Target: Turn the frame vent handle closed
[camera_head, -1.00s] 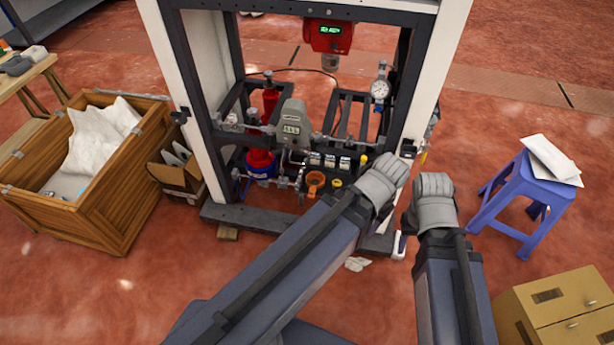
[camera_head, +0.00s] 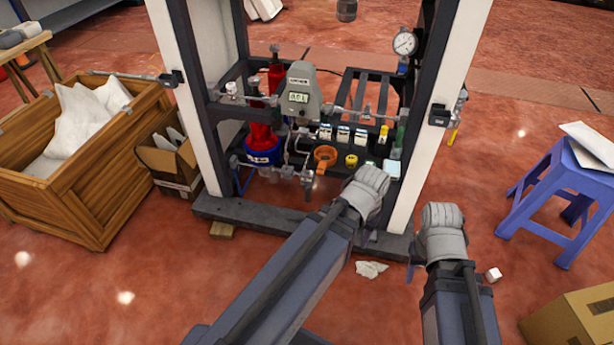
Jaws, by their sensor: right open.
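The frame (camera_head: 178,130) stands ahead with white outer sides and dark inner posts. A black mount with a silver lever (camera_head: 135,76) is on its left post, the lever pointing out to the left. A second black mount (camera_head: 438,115) with a silver fitting (camera_head: 459,103) is on the right post. I cannot tell which one is the vent handle. My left gripper (camera_head: 366,196) is in front of the frame's lower right part, its fingers hidden by its grey body. My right gripper (camera_head: 442,234) is open, low and right of the right post, apart from both mounts.
Inside the frame are a grey meter (camera_head: 299,94), a pressure gauge (camera_head: 404,44), red cylinders and an orange-rimmed cup (camera_head: 325,156). A wooden crate (camera_head: 100,205) stands left, a blue stool (camera_head: 560,185) right, a cardboard box (camera_head: 575,322) lower right. Some floor between is clear.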

